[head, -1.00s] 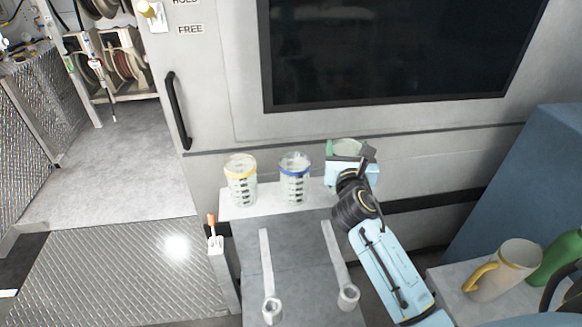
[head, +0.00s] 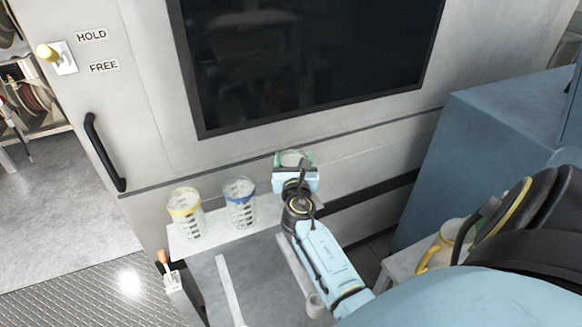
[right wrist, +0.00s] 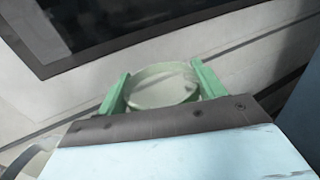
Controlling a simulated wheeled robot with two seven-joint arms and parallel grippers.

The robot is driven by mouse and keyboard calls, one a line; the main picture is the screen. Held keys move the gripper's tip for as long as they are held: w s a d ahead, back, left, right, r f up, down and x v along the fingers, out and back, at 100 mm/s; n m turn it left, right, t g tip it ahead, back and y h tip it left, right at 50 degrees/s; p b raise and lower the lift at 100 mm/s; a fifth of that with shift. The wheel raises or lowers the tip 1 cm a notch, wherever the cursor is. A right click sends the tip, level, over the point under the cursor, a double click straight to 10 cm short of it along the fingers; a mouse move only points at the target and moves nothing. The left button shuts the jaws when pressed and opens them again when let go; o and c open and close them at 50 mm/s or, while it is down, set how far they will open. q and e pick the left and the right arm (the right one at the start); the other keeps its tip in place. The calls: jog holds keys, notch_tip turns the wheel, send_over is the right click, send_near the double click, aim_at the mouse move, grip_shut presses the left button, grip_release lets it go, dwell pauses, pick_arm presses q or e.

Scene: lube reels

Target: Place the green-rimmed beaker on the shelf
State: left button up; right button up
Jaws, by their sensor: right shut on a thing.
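The green-rimmed beaker (head: 293,158) is at the right end of the white shelf (head: 215,240), beside two other beakers. My right gripper (head: 296,172) is shut on it, and the gripper body hides its lower part, so I cannot tell whether its base touches the shelf. In the right wrist view the beaker's round top (right wrist: 163,88) sits between the two green fingers of my right gripper (right wrist: 160,92). My left gripper is not in view.
A yellow-rimmed beaker (head: 186,213) and a blue-rimmed beaker (head: 240,203) stand on the shelf to the left. A wall panel with a dark screen (head: 300,60) rises behind. A blue cabinet (head: 430,150) and a yellow-handled mug (head: 440,247) are at the right.

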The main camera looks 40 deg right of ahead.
notch_tip(320, 180, down, 3)
jog(key=shift+r+b, duration=0.2)
jog(key=shift+b, duration=0.35)
jog(key=shift+f, duration=0.2)
jog(key=o, duration=1.5)
